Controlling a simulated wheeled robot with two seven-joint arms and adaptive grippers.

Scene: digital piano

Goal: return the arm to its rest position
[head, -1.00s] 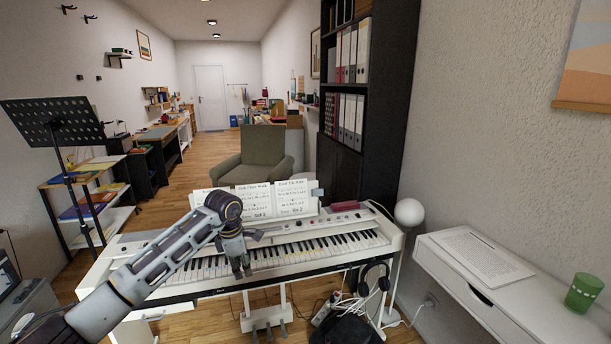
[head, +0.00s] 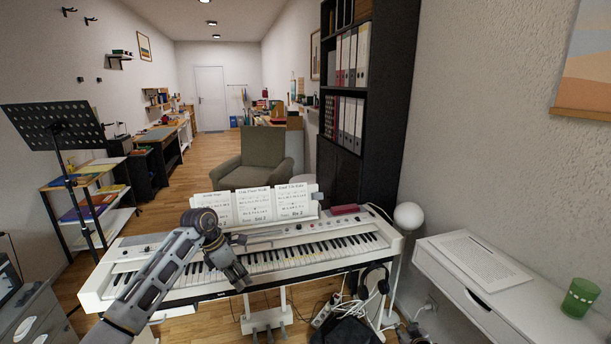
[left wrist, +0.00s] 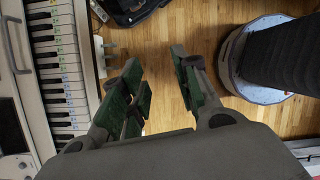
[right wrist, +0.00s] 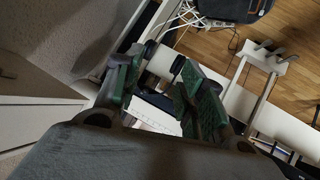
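My left arm comes in from the left of the head view, in front of the white digital piano (head: 110,292). My left gripper (head: 240,285) hangs at the front edge of the keyboard, pointing down. In the left wrist view my left gripper (left wrist: 160,60) has its fingers apart with bare floor between them. The piano keys (left wrist: 62,75) are left of it. My right gripper (head: 415,334) only just shows at the bottom edge of the head view. In the right wrist view my right gripper (right wrist: 160,60) has its fingers apart and holds nothing.
Sheet music (head: 255,205) stands on the piano. Headphones (head: 374,282) hang at its right front, above a dark bag (head: 345,332) and cables. A white desk (head: 480,290) with a green cup (head: 580,298) is at the right. A music stand (head: 55,125) is at the left.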

